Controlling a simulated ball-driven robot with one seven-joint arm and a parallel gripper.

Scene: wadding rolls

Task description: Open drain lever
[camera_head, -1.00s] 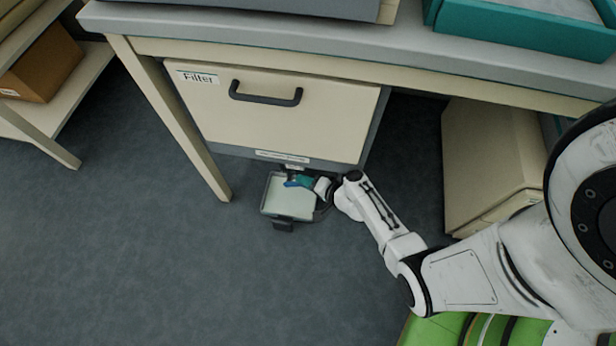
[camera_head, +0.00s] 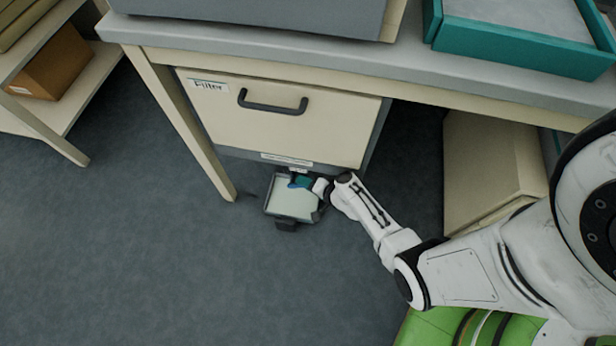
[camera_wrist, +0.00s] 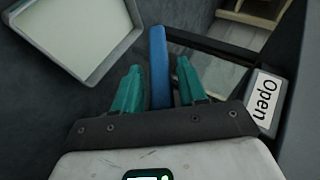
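The blue drain lever (camera_wrist: 160,66) stands between the two teal fingers of my gripper (camera_wrist: 157,82) in the wrist view, with a visible gap to each finger. In the head view the lever (camera_head: 299,184) is a small blue bar under the filter cabinet (camera_head: 275,125), and my gripper (camera_head: 305,181) is beside it, partly hidden by my wrist. An "Open" label (camera_wrist: 264,102) is right of the fingers in the wrist view. A shallow tray with pale contents and a grey rim (camera_head: 267,207) lies on the floor below the lever; it also shows in the wrist view (camera_wrist: 103,72).
A table leg (camera_head: 190,130) stands left of the cabinet. A beige box (camera_head: 490,165) stands under the table at right. A shelf with a brown box (camera_head: 55,65) is at the far left. The floor (camera_head: 150,270) in front is clear.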

